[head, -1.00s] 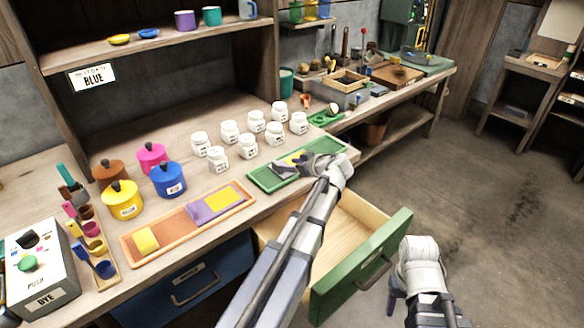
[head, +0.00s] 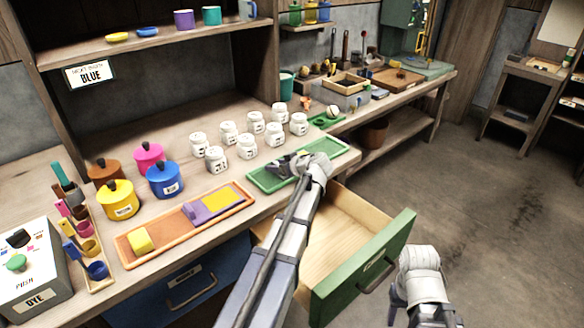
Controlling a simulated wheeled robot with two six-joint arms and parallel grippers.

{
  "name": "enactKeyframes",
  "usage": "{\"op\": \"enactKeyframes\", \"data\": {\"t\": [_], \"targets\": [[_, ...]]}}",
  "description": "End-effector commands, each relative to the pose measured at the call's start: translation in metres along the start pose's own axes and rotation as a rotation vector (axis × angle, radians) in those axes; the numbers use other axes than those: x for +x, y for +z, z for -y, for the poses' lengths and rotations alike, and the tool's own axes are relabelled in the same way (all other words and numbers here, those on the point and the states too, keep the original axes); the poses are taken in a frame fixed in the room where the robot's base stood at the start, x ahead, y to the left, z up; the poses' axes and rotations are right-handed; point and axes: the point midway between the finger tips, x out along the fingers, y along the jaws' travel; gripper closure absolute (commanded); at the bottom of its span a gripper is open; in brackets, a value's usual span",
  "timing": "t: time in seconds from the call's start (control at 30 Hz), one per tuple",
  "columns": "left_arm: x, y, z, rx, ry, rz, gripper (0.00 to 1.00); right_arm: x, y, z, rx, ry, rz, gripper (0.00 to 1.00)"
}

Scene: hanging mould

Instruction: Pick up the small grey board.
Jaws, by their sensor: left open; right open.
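My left gripper (head: 286,165) is open over the green tray (head: 337,147) at the front edge of the bench, with its fingers low and pointing left. I cannot clearly make out a small grey board. Grey shapes at the fingers blend with the gripper, and the hand covers the middle of the tray. My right gripper (head: 396,298) is open and empty, pointing down over the floor at the lower right, away from the bench.
An open green-fronted drawer (head: 392,243) juts out below my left arm. An orange tray (head: 133,258) with yellow and purple pieces lies to the left. Several white jars (head: 247,147) stand behind the green tray. Coloured pots (head: 165,180) and the dye box (head: 32,272) are further left.

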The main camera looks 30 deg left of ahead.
Motion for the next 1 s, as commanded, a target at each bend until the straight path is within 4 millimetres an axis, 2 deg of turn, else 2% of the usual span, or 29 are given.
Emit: {"op": "enactKeyframes", "data": {"t": [0.07, 0.53, 1.0], "targets": [[-0.0004, -0.0002, 0.0001, 0.0, 0.0, 0.0, 0.48, -0.0004, 0.0, 0.0, 0.0, 0.0, 0.0, 0.5], [-0.0005, 0.0, 0.0001, 0.0, 0.0, 0.0, 1.0, -0.0003, 0.0, 0.0, 0.0, 0.0, 0.0, 0.5], [-0.0005, -0.0001, 0.0001, -0.001, 0.0, 0.0, 1.0, -0.0003, 0.0, 0.0, 0.0, 0.0, 0.0, 0.5]]}}
